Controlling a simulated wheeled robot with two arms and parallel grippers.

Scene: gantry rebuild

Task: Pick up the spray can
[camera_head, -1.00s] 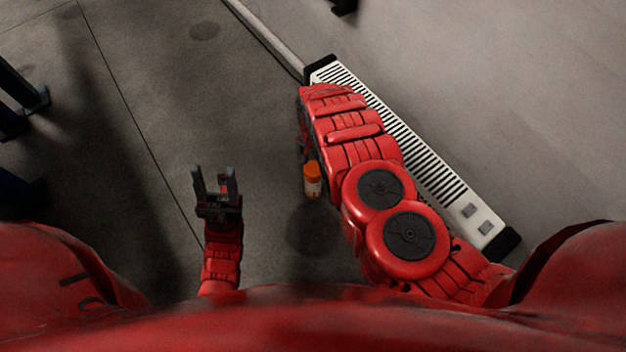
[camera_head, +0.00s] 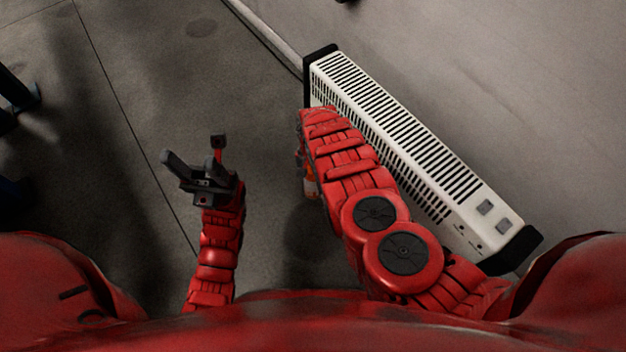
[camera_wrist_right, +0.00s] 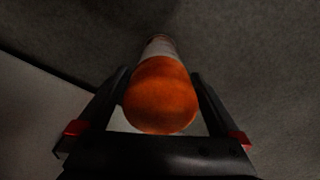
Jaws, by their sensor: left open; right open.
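The spray can has an orange cap and a white body. In the right wrist view the spray can (camera_wrist_right: 160,95) lies between the two fingers of my right gripper (camera_wrist_right: 159,78), cap toward the camera. The gripper is open around it; I cannot tell if a finger touches it. In the head view only a small part of the spray can (camera_head: 311,187) shows beside my right forearm, and the right gripper is mostly hidden there. My left gripper (camera_head: 192,150) is open and empty, to the left of the can.
A long white slotted unit (camera_head: 400,150) with black ends lies diagonally just right of my right arm. A pale rail (camera_head: 265,35) runs to its upper end. Dark legs (camera_head: 18,95) stand at the left edge. The grey floor between the left gripper and the rail is clear.

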